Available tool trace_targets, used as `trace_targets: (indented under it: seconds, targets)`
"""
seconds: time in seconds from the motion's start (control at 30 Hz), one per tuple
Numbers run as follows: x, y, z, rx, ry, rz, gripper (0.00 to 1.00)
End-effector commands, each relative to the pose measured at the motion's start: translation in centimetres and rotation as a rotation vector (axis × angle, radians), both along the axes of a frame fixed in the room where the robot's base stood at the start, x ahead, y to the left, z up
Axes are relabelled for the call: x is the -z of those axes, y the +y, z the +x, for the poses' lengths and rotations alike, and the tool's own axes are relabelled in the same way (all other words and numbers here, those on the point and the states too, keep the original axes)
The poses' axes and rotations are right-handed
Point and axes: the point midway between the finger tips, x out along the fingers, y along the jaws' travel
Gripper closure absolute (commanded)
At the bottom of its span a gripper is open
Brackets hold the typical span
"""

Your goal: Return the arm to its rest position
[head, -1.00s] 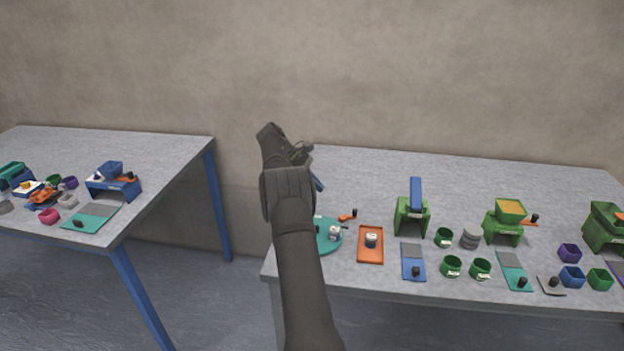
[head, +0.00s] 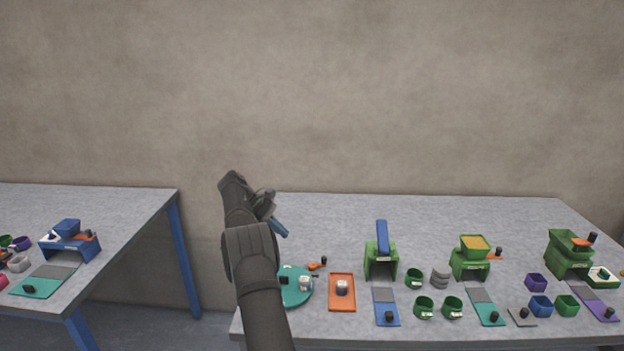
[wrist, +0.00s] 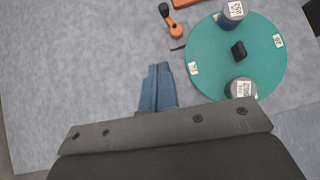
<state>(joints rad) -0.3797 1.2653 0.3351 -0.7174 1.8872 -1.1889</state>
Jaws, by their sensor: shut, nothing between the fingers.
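My arm rises in the lower middle of the head view. My gripper (head: 279,228) points down and to the right above the left part of the right-hand table (head: 500,210). Its blue fingers also show in the wrist view (wrist: 157,88), side by side and shut, with nothing between them. The table top lies below them, apart from the fingers. My arm hides part of the table's left edge in the head view.
A teal turntable (wrist: 205,65) carries labelled containers. Near it lie an orange-handled tool (wrist: 173,24) and an orange tray (head: 342,305). Green stands, cups and flat pads fill the table's right part. Another table (head: 120,205) stands left, across a gap.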

Motion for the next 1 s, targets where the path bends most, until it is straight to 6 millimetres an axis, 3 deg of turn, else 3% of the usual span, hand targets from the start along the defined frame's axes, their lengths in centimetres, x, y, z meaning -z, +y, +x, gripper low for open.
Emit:
trace_targets:
  seconds: [0.63, 1.0]
  targets:
    - [6.3, -6.0, -2.2, 0.001, 0.004, 0.000, 1.00]
    - [5.7, -7.0, -1.8, -0.253, -0.029, -0.018, 1.00]
